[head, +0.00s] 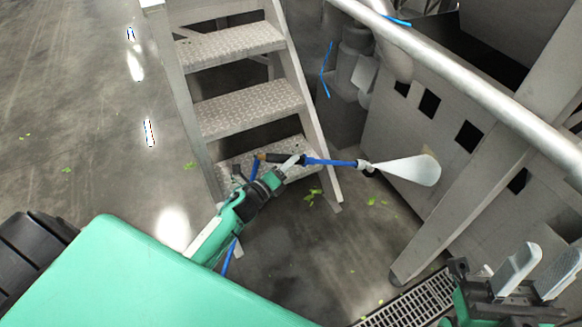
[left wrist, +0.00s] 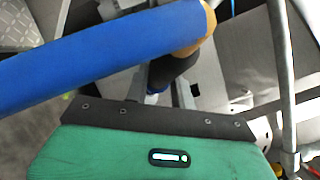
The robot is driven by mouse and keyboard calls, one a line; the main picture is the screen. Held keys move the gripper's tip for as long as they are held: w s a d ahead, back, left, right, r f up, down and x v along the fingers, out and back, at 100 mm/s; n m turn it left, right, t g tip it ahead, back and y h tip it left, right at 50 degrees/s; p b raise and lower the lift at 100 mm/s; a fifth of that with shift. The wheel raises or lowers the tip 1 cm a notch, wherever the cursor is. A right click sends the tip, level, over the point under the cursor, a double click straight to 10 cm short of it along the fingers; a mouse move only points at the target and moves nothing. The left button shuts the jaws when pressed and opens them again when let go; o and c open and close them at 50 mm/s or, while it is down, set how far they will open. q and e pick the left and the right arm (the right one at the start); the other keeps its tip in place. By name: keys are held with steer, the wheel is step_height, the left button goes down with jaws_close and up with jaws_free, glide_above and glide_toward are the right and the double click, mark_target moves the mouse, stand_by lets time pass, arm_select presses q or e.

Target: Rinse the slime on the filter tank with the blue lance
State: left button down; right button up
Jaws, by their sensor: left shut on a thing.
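The blue lance (head: 330,161) is held level by my left gripper (head: 292,165), shut on its dark handle. A white spray cone (head: 405,171) fans rightward from the nozzle and meets the side of the grey filter tank (head: 385,140). A small tan patch, perhaps the slime, shows on the tank wall (head: 431,155) at the spray's wide end. In the left wrist view a thick blue hose (left wrist: 110,55) with a tan end crosses close to the camera. The dark handle (left wrist: 172,70) shows behind it, partly hidden. My right gripper (head: 548,262) is open and empty at the lower right.
Metal steps (head: 250,108) stand just behind my left gripper. A thick rail (head: 480,90) and a slanted grey beam (head: 460,215) cross in front of the tank. A floor drain grate (head: 410,303) lies below. Green leaf bits are scattered on the floor.

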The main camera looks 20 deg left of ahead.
arm_select(q)
steer(key=shift+w+a+b, duration=0.2)
steer(key=shift+w+a, duration=0.4)
steer(key=shift+a, duration=0.2)
steer(key=shift+w+a+b, duration=0.15)
steer(key=shift+w+a, duration=0.45)
steer(key=shift+a, duration=0.15)
steer(key=shift+r, duration=0.15)
step_height(320, 180, up, 5)
steer(key=p, duration=0.4)
steer(key=shift+r+p, duration=0.15)
steer(key=shift+p, duration=0.25)
steer(key=shift+s+d, duration=0.1)
steer(key=s+d, duration=1.3)
steer(key=d, duration=0.3)
steer(key=shift+d, duration=0.3)
stand_by(2.3)
stand_by(0.7)
